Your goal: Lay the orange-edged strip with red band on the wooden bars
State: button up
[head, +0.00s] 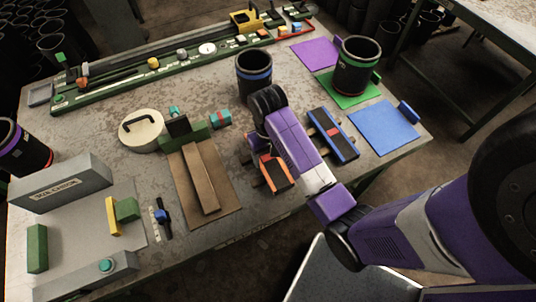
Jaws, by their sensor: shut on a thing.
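The orange-edged strip (276,176) is dark, with a red band near its far end. It is right of the brown board, and my arm partly covers its far end. My gripper (262,151) is shut on this strip near the red band; the fingers are mostly hidden by my wrist. Wooden bars (258,183) show as short pieces at the strip's edges, under it in this view. I cannot tell whether the strip touches them. A blue-edged strip (334,136) with an orange-red band lies to the right, with wooden ends showing beside it.
A black cup with a blue band (254,74) stands just behind my wrist. A brown board with a wooden piece (198,178) is to the left. A blue mat (385,128) and a green mat (348,96) with a black cup lie at right. The table's front edge is close.

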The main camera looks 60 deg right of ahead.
jog(key=shift+f, duration=0.45)
jog(key=o, duration=1.6)
